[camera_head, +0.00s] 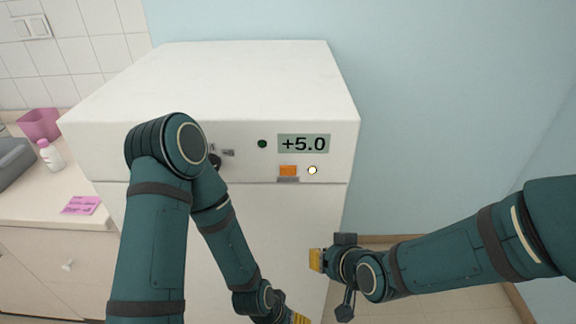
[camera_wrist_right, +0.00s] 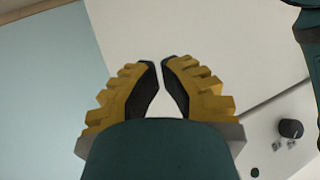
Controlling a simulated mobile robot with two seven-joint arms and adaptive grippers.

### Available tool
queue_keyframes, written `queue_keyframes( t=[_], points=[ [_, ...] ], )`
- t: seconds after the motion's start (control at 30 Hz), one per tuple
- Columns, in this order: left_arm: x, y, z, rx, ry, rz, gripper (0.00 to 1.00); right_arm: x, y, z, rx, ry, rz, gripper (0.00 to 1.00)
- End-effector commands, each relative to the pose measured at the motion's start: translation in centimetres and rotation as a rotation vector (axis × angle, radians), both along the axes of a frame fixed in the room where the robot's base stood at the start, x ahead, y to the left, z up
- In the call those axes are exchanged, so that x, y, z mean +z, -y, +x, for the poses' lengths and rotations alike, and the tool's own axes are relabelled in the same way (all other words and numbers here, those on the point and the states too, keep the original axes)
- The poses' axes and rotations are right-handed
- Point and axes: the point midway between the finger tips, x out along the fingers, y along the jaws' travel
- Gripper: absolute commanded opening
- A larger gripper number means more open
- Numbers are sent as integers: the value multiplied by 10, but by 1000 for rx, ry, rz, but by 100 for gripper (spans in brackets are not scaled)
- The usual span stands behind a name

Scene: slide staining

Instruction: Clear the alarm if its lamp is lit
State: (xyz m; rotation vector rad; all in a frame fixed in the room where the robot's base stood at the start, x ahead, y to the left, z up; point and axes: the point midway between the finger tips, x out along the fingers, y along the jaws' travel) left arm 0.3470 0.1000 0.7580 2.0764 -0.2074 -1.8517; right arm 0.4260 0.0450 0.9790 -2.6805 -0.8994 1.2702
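A white cabinet (camera_head: 250,85) stands ahead. Its front panel has a display (camera_head: 304,144) reading +5.0, a dark green round spot (camera_head: 262,144) that looks unlit, an orange square (camera_head: 288,170) and a small bright white disc with a dark rim (camera_head: 312,170). I cannot tell which is the alarm lamp. A black knob (camera_head: 215,161) is partly behind my left arm. My left gripper (camera_head: 299,318) is cut off at the bottom edge. My right gripper (camera_head: 316,260) is below the panel, apart from it. In the wrist view its fingers (camera_wrist_right: 160,66) are nearly together and empty.
A counter (camera_head: 35,207) on the left holds a pink container (camera_head: 40,124), a white bottle (camera_head: 50,154) and a pink note (camera_head: 82,205). The wrist view also shows the knob (camera_wrist_right: 290,128). The space right of the cabinet, before the blue wall (camera_head: 450,100), is open.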

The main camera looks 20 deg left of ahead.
Motion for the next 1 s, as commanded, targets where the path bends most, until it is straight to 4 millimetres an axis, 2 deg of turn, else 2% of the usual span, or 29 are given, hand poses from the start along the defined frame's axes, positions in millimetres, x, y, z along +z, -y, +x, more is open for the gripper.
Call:
queue_keyframes(
  t=[0.03, 0.1, 0.2, 0.33, 0.5, 0.83, 1.0],
  points=[
    [4, 0, 0, 0, 0, 0, 71, 32, -18, -5, 47, 62, 21, 0],
    [7, 0, 0, 1, -1, 0, 71, 63, -36, -13, 97, 126, 47, 0],
    [9, 0, 0, 1, -1, 0, 71, 99, -56, -26, 155, 197, 81, 0],
    [11, 0, -1, 2, -2, 0, 71, 129, -71, -38, 202, 253, 112, 0],
    [12, 0, -1, 2, -2, 0, 71, 141, -77, -45, 223, 277, 127, 0],
    [12, 0, -1, 2, -2, 0, 71, 141, -77, -44, 222, 276, 127, 0],
    [14, 0, 0, 2, -1, 0, 71, 141, -80, -35, 222, 275, 125, 0]
  ],
)
